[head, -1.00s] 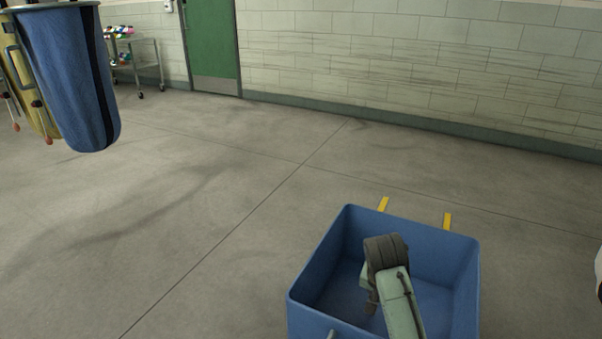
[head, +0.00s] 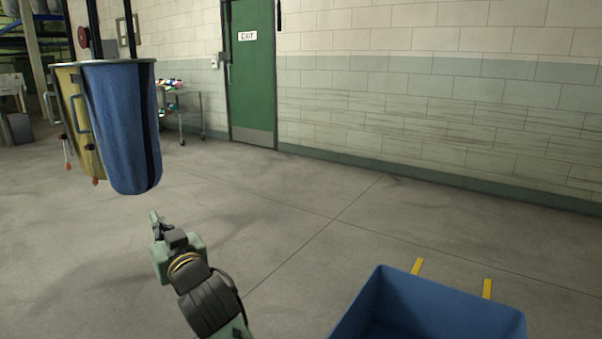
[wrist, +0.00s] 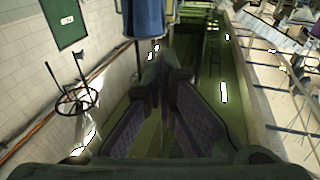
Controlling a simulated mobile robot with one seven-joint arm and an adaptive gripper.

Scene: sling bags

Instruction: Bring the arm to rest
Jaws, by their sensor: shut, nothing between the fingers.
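My gripper (head: 155,222) is at the end of my arm, raised over open floor at the lower left of centre in the head view. It is shut and empty, pointing away toward the hanging bags. In the wrist view its dark fingers (wrist: 165,75) come together in the middle. A blue sling bag (head: 118,125) hangs beyond and above the gripper, apart from it in the head view. The blue bag also shows at the top of the wrist view (wrist: 143,18).
A yellow bag (head: 72,110) hangs partly behind the blue one. A blue bin (head: 450,305) stands at the lower right, by two yellow floor marks. A cart (head: 190,112) stands near the green exit door (head: 252,75). The middle floor is clear.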

